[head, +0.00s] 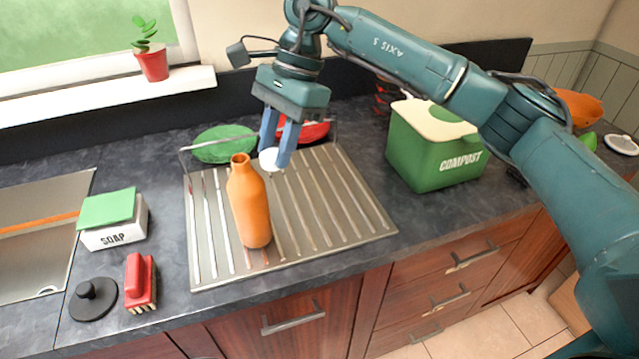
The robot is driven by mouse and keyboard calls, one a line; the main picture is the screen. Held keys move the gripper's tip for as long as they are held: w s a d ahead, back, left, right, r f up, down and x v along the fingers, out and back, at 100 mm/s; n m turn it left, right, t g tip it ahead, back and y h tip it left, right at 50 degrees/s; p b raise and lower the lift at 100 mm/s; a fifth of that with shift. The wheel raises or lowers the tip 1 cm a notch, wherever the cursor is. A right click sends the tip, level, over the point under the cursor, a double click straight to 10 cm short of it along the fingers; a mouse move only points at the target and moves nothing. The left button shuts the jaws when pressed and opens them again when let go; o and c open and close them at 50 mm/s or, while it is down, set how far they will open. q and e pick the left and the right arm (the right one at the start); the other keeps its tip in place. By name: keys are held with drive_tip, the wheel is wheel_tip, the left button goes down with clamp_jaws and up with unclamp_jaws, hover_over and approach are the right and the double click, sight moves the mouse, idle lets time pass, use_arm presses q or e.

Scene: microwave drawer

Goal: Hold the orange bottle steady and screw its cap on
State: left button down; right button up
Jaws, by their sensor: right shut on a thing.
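The orange bottle (250,205) stands upright and uncapped on the ribbed metal drainboard. My right gripper (276,155) is shut on a small white round cap (269,160), held above the drainboard, to the right of the bottle's neck and apart from it. The gripper points downward. Nothing holds the bottle. My left gripper is not in view.
The drainboard (345,215) carries a green plate (224,144) and a red item (305,130) at its back. A green compost bin (436,150) stands to the right. A soap box (114,234), a red brush (140,283) and a black plug (93,298) lie left.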

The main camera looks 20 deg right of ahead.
sight(246, 158)
drive_tip(key=w+a+r+m+t, duration=0.2)
drive_tip(key=a+r+m, duration=0.2)
drive_tip(key=r+m, duration=0.2)
drive_tip(key=shift+w+a+r, duration=0.3)
drive_tip(key=shift+r, duration=0.15)
drive_tip(key=shift+f, duration=0.1)
drive_tip(key=shift+f, duration=1.9)
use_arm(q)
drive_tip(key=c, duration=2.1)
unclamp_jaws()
